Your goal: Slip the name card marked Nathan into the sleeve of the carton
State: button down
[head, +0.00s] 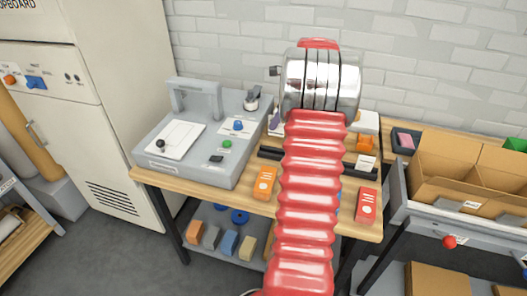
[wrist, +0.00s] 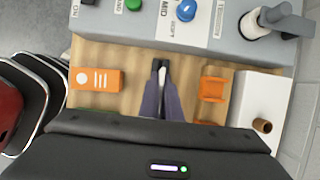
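My gripper (wrist: 161,66) shows its dark grey-purple fingers in the wrist view, close together over the wooden table, with a pale sliver between them. I cannot tell whether that sliver is a held card or a gap. In the head view my arm hides most of the gripper. No card with the name Nathan can be read. A small white card (head: 366,162) lies right of my arm. An orange box with white print (head: 264,183) stands near the table's front; it also shows in the wrist view (wrist: 97,78). I cannot make out which thing is the carton or its sleeve.
A grey machine (head: 205,125) with knobs fills the table's left. A red printed box (head: 367,205) stands front right. An orange holder (wrist: 212,90) stands beside a white block (wrist: 255,100). A black rail (head: 360,170) crosses the table. Open cardboard boxes (head: 462,180) stand right.

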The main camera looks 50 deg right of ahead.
aim_at(273, 133)
jog(key=shift+w, duration=0.45)
jog(key=shift+f, duration=2.5)
jog(key=shift+f, duration=0.1)
jog(key=shift+f, duration=2.4)
jog(key=c, duration=2)
grip_release()
jog(key=shift+f, duration=0.1)
